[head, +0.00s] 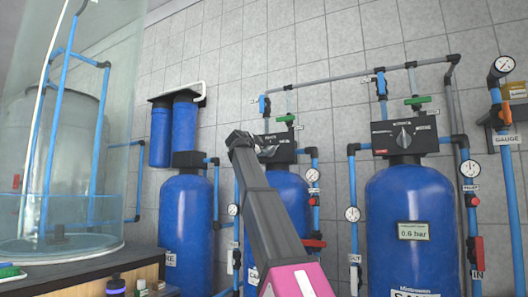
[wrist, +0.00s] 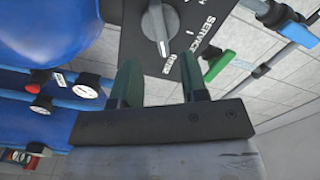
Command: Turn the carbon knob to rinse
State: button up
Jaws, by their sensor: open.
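The carbon knob (wrist: 154,28) is a grey dial on a black control head (wrist: 188,15), seen large at the top of the wrist view. SERVICE is printed to its right, and a smaller word, apparently RINSE, below it. The knob's white mark is at its lower edge, on the side of that smaller word. My gripper (wrist: 160,62) is open, its two green fingers spread below the knob, with nothing between them. In the head view my gripper (head: 253,141) is at the middle tank's control head (head: 284,148); my arm hides the knob there.
The blue middle tank (head: 289,192) has a partly hidden label starting CA. Pipes, gauges and valves with red and green handles (wrist: 222,66) stand close around it. Another blue tank (head: 411,225) with its own knob (head: 404,138) stands at right.

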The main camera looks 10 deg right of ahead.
jog(key=shift+v, duration=1.8)
